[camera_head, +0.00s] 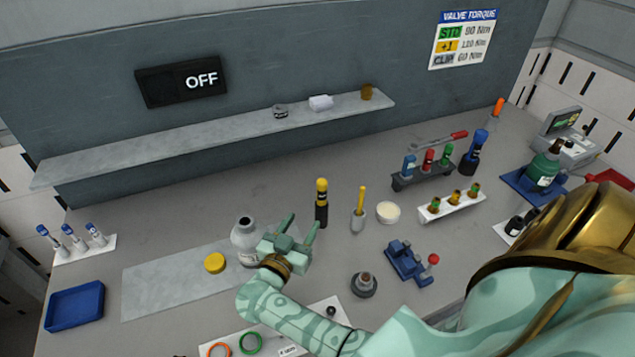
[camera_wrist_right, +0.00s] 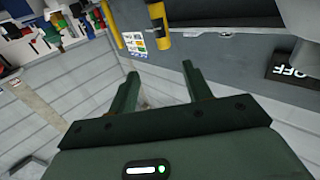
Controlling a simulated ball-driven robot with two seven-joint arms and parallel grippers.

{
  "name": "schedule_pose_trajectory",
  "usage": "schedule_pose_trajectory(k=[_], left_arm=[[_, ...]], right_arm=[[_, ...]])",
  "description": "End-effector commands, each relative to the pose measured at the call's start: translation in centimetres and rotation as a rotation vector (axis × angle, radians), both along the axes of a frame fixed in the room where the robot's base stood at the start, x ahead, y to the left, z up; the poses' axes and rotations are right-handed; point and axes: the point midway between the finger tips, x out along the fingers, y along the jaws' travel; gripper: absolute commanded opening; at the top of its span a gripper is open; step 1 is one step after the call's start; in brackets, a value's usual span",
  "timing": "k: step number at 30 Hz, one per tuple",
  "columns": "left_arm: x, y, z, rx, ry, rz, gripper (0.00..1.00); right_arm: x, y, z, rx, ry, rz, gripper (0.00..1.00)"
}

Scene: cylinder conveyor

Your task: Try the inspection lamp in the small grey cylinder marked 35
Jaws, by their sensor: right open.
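A small grey cylinder (camera_head: 245,238) with an open dark neck stands upright on the bench; its label is too small to read. A black stick with a yellow head (camera_head: 321,204), which looks like the inspection lamp, stands upright to the right of the cylinder. Its black and yellow body also shows at the top of the right wrist view (camera_wrist_right: 158,18). My right gripper (camera_head: 302,223) is open and empty between the two, its fingers pointing toward the back of the bench. It hides part of the cylinder's right side. My left gripper is not in view.
A yellow cap (camera_head: 215,263) lies left of the cylinder on a pale mat (camera_head: 160,284). A grey cup with a yellow stick (camera_head: 358,217), a cream dish (camera_head: 388,212) and a blue clamp (camera_head: 407,262) stand to the right. A dark sign (camera_head: 181,80) reads OFF.

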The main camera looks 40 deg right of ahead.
Motion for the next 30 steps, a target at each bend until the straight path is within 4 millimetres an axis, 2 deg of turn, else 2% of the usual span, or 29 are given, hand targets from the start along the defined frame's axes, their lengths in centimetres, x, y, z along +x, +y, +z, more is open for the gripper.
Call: schedule_pose_trajectory(k=[9,12,17,24,30], left_arm=[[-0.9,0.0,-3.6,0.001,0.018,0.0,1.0],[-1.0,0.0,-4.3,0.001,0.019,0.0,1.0],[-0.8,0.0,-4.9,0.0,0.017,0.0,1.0],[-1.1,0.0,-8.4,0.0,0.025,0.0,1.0],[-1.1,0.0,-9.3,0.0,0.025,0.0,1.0]], right_arm=[[3.6,-6.8,-0.4,-0.007,-0.005,0.002,0.49],[4.3,-8.1,-0.3,-0.006,-0.003,0.003,0.49],[4.9,-9.0,-0.1,-0.005,-0.005,0.003,0.49],[6.9,-11.5,-0.4,-0.008,-0.005,0.003,0.49],[7.7,-13.0,0.0,-0.005,-0.003,0.003,0.49]])
